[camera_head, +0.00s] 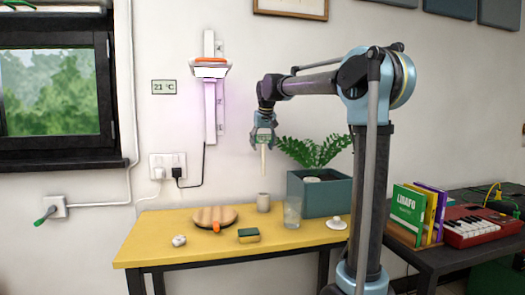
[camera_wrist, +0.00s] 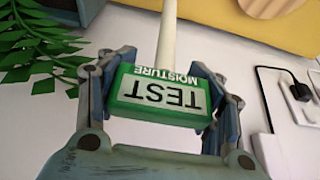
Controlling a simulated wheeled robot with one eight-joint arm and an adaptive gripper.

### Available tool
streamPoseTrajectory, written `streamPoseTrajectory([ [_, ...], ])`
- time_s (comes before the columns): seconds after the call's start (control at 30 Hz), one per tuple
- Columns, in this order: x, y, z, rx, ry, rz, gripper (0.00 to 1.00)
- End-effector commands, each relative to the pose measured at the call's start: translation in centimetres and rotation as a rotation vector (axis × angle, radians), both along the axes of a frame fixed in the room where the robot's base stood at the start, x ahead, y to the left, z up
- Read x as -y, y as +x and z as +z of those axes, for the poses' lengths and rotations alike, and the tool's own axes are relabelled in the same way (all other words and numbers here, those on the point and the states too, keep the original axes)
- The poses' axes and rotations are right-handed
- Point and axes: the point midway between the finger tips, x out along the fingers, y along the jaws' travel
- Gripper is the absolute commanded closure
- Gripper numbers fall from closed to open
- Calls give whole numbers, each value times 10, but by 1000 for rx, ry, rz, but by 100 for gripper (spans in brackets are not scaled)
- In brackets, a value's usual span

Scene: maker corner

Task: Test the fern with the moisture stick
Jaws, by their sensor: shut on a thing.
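The moisture stick (camera_head: 263,161) has a green head with a label reading "MOISTURE TEST" and a long pale probe. My gripper (camera_head: 263,140) is shut on its green head, with one finger on each side, and the probe hangs down roughly upright. In the wrist view the labelled head of the stick (camera_wrist: 160,97) fills the space between the fingers. The fern (camera_head: 314,151) grows in a teal planter box (camera_head: 322,196) on the yellow table, right of and below my gripper. Fern fronds (camera_wrist: 38,48) show at the left in the wrist view. The probe tip is in the air, apart from the soil, which is hidden.
A lamp (camera_head: 210,95) hangs on the wall.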

Motion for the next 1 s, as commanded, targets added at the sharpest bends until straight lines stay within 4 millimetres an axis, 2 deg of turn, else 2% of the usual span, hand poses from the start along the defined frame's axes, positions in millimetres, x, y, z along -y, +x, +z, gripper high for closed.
streamPoseTrajectory([
  [0.6, 0, 0, 30, 0, 0, 0, 65],
  [1.0, 0, 0, 34, 0, 0, 0, 65],
])
